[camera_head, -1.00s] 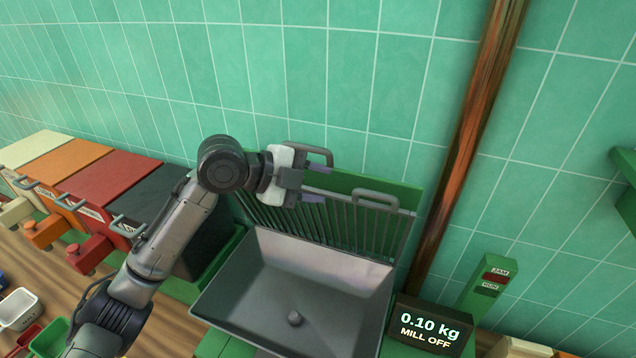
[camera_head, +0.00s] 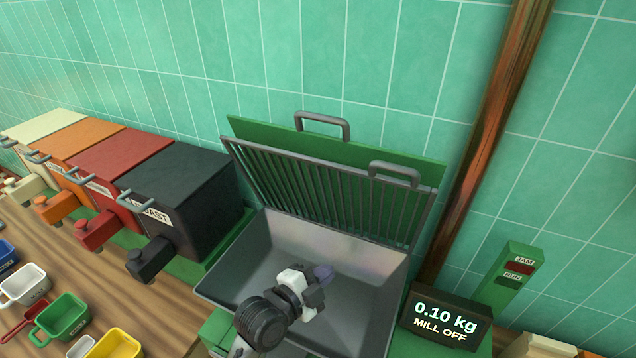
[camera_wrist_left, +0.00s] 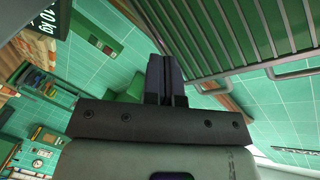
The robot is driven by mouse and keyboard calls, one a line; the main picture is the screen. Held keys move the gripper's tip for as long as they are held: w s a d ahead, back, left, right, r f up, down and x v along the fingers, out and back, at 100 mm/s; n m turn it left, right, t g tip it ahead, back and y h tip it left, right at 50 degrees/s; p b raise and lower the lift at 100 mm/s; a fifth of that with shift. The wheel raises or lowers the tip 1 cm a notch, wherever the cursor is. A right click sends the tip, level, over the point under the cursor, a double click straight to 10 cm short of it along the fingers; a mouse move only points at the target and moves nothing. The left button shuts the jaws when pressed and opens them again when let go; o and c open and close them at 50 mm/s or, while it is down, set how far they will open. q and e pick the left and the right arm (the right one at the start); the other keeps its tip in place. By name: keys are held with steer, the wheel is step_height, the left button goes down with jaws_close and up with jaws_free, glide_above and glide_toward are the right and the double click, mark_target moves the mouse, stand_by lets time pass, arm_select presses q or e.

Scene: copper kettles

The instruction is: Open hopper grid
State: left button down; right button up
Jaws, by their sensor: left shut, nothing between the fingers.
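The hopper grid (camera_head: 330,190) is a dark barred frame standing tilted up at the back of the grey hopper (camera_head: 385,275), with a grey handle (camera_head: 395,172) at its top right. Behind it stands a raised green panel (camera_head: 270,136) with another grey handle (camera_head: 322,122). The grid's bars (camera_wrist_left: 240,30) also show at the upper right of the left wrist view. My left gripper (camera_head: 322,275) is over the hopper basin, in front of the grid and apart from its handle. Its fingers (camera_wrist_left: 166,75) are together with nothing between them. My right gripper is not in view.
Black, red, orange and cream bins (camera_head: 180,185) with spouts line the left. Small coloured cups (camera_head: 68,315) stand at the front left. A display (camera_head: 440,318) reads 0.10 kg, MILL OFF. A copper pipe (camera_head: 490,130) and a jam/run post (camera_head: 512,278) stand to the right.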

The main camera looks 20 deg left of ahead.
arm_select(q)
steer(key=a+r+t+y, duration=0.4)
steer(key=a+r, duration=0.1)
steer(key=r, duration=0.1)
steer(key=m+t+y, duration=0.1)
steer(key=m+t, duration=0.1)
steer(key=t, duration=0.1)
glide_toward(323, 169)
steer(key=shift+m, duration=0.3)
steer(key=p+x, duration=0.3)
steer(key=x, duration=0.2)
steer(key=shift+w+r+p, duration=0.15)
steer(key=shift+r+p, duration=0.05)
steer(key=shift+p, duration=0.15)
steer(key=shift+p+x, duration=0.3)
steer(key=shift+x, duration=0.65)
steer(key=shift+w+f, duration=0.1)
